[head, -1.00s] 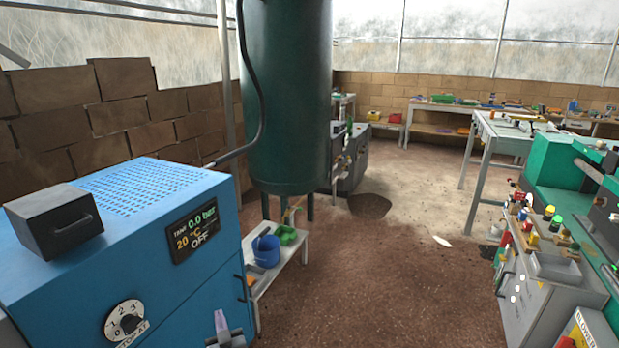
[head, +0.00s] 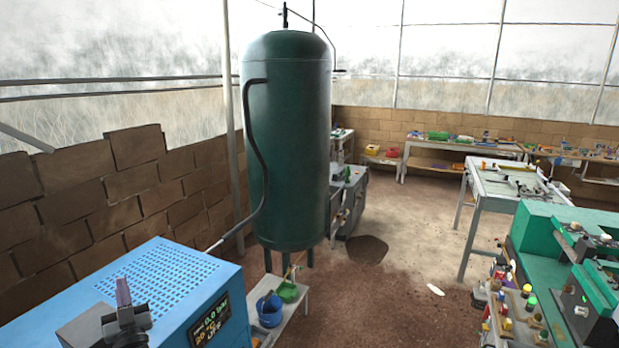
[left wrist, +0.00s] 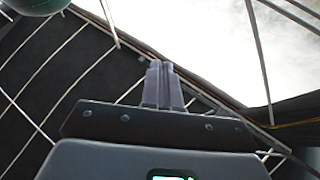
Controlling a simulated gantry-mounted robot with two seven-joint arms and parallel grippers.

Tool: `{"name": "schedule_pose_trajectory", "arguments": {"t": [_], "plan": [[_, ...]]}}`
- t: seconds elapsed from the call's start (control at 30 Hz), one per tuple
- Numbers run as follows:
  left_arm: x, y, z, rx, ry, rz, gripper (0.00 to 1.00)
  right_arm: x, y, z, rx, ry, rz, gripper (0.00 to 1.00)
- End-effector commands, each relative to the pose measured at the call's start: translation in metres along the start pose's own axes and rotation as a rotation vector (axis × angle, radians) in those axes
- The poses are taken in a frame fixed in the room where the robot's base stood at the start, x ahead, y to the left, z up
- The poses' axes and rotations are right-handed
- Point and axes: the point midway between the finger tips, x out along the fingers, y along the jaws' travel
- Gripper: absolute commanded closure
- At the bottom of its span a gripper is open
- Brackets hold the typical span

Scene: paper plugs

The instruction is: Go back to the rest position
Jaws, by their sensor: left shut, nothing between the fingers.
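My left gripper (head: 123,292) shows at the lower left of the head view, raised in front of the blue machine (head: 165,285). Its fingers are together and empty, pointing up. In the left wrist view, the left gripper (left wrist: 160,68) is shut with nothing between the fingers, against the roof frame and bright sky. My right gripper is not in view.
A tall dark green tank (head: 288,140) stands behind the blue machine. A low bench (head: 292,300) with a blue bucket (head: 270,310) is beside it. Green machinery (head: 535,245) stands at the right. The brown floor between (head: 390,305) is mostly clear.

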Motion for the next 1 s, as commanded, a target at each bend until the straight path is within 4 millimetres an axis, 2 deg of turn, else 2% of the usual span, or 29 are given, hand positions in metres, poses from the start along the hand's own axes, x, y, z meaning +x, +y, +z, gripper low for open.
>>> {"name": "schedule_pose_trajectory", "arguments": {"t": [0.03,0.1,0.3,0.53,0.57,0.6,0.73,0.83,0.93,1.0], "plan": [[0.027,-0.015,-0.042,0.01,0.026,-0.005,1.0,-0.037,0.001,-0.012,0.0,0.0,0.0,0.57],[0.047,-0.029,-0.074,0.021,0.056,-0.011,1.0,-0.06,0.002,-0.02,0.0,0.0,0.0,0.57],[0.09,-0.06,-0.148,0.046,0.128,-0.022,1.0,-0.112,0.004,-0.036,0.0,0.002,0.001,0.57],[0.127,-0.087,-0.217,0.067,0.193,-0.029,1.0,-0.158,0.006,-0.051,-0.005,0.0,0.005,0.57],[0.127,-0.086,-0.213,0.068,0.178,-0.022,1.0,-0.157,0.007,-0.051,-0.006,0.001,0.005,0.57],[0.122,-0.077,-0.188,0.06,0.1,0.004,1.0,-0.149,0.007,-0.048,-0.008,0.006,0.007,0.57],[0.122,-0.059,-0.148,0.051,-0.111,0.077,1.0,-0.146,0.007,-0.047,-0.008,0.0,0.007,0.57],[0.114,-0.043,-0.115,0.056,-0.29,0.14,1.0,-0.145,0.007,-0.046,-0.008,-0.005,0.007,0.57],[0.095,-0.028,-0.078,0.075,-0.501,0.211,1.0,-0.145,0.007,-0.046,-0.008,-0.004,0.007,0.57],[0.075,-0.019,-0.052,0.1,-0.666,0.264,1.0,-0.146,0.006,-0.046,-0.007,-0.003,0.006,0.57]]}}
